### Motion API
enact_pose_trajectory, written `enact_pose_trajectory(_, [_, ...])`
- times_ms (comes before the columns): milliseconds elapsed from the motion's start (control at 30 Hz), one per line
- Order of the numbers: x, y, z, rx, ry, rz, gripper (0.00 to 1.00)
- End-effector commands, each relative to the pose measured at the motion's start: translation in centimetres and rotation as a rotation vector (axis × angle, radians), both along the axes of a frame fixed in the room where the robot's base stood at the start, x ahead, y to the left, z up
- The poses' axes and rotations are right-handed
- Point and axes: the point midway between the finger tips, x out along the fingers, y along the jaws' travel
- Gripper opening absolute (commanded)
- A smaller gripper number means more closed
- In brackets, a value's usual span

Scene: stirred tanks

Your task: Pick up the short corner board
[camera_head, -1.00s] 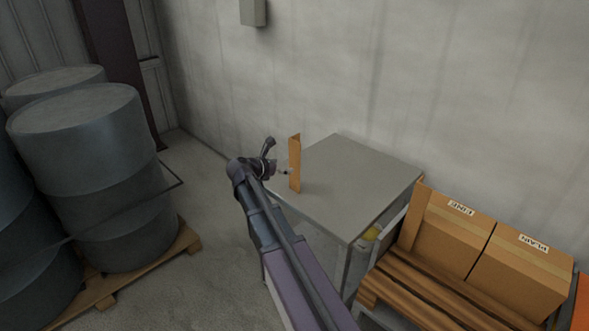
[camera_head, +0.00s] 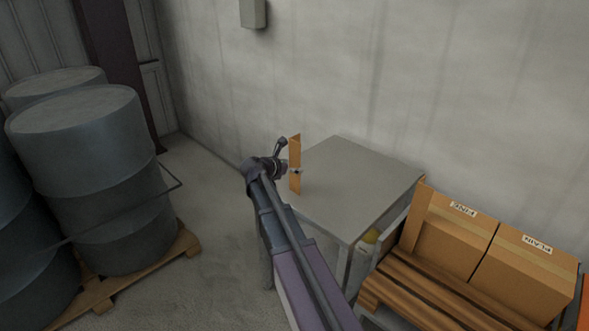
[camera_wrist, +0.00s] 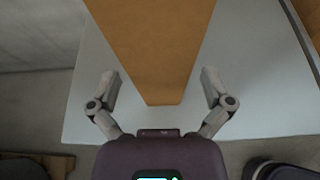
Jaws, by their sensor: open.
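The short corner board (camera_head: 295,160) is a narrow tan-brown strip standing upright near the left edge of the grey table (camera_head: 350,185). In the wrist view the board (camera_wrist: 152,50) fills the upper middle, with its near end between the fingers. My gripper (camera_head: 292,171) is at the board's left side in the head view. In the wrist view my gripper (camera_wrist: 160,88) is open, one finger on each side of the board, with a gap visible on both sides. In the head view, the fingers are small and partly hidden by the board.
Two cartons, a left one (camera_head: 457,233) and a right one (camera_head: 525,265), stand on a wooden slatted surface (camera_head: 430,285) at the right. Grey drums (camera_head: 90,180) stand on a pallet (camera_head: 100,290) at the left. The wall is behind the table. The tabletop right of the board is clear.

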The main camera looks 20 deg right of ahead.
Motion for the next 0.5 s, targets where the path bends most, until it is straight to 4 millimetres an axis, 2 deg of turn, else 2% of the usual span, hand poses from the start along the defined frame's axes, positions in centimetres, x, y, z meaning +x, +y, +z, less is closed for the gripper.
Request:
enact_pose_trajectory(133, [0.3, -0.82, -0.4, 0.0, 0.0, 0.0, 1.0])
enact_pose_trajectory(500, [0.28, -0.87, -0.33, 0.0, 0.0, 0.0, 1.0])
